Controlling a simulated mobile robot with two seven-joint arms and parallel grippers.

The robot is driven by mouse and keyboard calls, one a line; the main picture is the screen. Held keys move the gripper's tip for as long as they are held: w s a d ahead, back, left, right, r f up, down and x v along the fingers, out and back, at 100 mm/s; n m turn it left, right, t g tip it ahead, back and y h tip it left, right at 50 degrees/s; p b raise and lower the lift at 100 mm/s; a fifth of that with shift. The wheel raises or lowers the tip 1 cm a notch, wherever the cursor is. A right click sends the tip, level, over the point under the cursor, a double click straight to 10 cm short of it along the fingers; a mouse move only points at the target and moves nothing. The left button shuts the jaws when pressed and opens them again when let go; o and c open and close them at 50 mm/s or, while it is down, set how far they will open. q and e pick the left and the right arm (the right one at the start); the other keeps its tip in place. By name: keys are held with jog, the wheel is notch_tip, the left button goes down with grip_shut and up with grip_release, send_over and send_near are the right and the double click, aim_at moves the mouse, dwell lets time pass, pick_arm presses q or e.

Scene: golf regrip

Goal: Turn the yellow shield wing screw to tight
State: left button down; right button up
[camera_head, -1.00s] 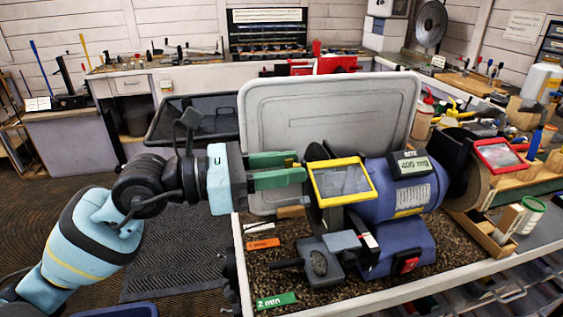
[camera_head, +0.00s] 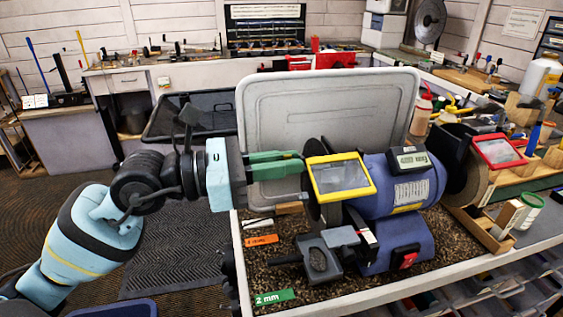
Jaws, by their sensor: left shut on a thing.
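The yellow-framed shield (camera_head: 340,177) with a clear pane stands at the left wheel of the blue bench grinder (camera_head: 400,184). My left gripper (camera_head: 303,166), with green fingers, reaches in from the left at the shield's left edge. Its fingers look closed together on something small there, by place the yellow shield wing screw, which is hidden by the fingers and the shield frame. My right gripper is not in view.
A red-framed shield (camera_head: 498,150) stands at the grinder's right wheel. A grey tray (camera_head: 328,110) stands upright behind the grinder. A green 2 mm tag (camera_head: 274,297) and an orange tag (camera_head: 262,241) lie on the brown bench surface. A grey tool rest (camera_head: 319,259) sits below the shield.

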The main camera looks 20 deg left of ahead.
pick_arm(q)
jog(key=shift+m+b, duration=5.8)
jog(key=shift+m, duration=3.8)
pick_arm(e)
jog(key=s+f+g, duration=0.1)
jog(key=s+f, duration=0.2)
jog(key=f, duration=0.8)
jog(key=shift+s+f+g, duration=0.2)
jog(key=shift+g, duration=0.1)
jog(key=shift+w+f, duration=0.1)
pick_arm(q)
jog(key=c, duration=1.5)
grip_release()
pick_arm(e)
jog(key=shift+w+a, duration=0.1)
pick_arm(q)
jog(key=shift+s+a, duration=0.1)
